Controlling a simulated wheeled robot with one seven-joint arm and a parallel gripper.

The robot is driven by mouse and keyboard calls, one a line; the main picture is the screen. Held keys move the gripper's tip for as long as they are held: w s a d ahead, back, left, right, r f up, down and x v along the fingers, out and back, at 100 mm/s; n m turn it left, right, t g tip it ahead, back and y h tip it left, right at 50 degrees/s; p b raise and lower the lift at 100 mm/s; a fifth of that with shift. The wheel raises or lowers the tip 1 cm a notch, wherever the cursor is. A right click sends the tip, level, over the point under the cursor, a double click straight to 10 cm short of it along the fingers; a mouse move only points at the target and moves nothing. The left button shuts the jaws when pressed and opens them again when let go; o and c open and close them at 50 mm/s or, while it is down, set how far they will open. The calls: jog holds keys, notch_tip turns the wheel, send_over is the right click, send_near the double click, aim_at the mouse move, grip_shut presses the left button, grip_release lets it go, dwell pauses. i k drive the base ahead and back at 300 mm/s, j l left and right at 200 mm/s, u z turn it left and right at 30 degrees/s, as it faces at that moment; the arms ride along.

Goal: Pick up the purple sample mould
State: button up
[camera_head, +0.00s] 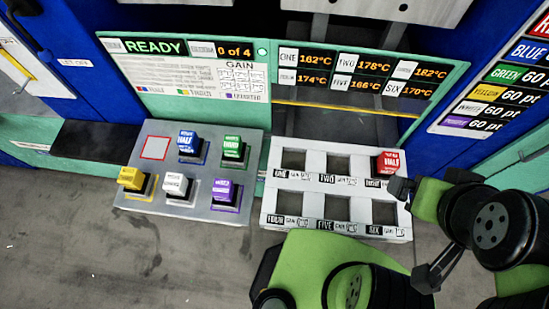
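The purple sample mould (222,191) is a small purple block with a pale printed label. It sits in the purple-outlined place at the lower right of the grey tray (140,215). My gripper (411,235) is at the right, beside the right edge of the white rack and well to the right of the purple mould. Its two dark fingers are spread apart with nothing seen between them. Nothing covers the purple mould in this view.
Blue (187,142), green (232,148), yellow (131,178) and white (175,185) moulds share the tray; its red-outlined place is empty. A red mould (387,162) sits in the white rack (265,207), whose other openings look empty. A panel (150,47) reading READY stands behind.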

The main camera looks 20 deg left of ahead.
aim_at(225, 193)
jog(key=u, duration=2.3)
jog(key=i+j, duration=0.2)
jog(key=i+j+z, duration=0.1)
jog(key=j, duration=0.3)
jog(key=i+j, duration=0.25)
jog(key=i+j+z, duration=0.1)
jog(key=j, duration=0.3)
jog(key=i, duration=0.05)
